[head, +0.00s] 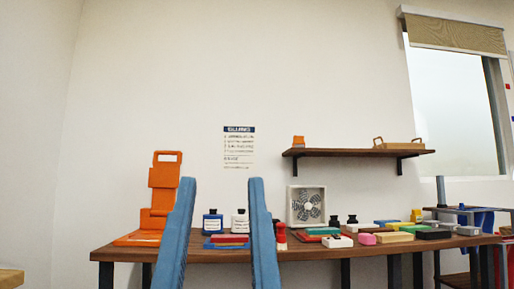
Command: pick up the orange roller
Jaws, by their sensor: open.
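I cannot make out a clear orange roller. A large upright orange piece (163,178) with a flat orange base stands at the left end of the wooden table. A small orange item (299,142) sits at the left end of the wall shelf; its shape is too small to tell. My gripper (222,183) shows as two long blue fingers, wide apart, pointing up in front of the table. Nothing is held between them. The fingers hide parts of the table.
The wooden table (310,249) carries two labelled bottles, a red piece (281,236), a white fan (306,206) and several coloured blocks. The wall shelf (358,152) also holds a wooden tray (398,144). A window is at right. The wall above the table is mostly clear.

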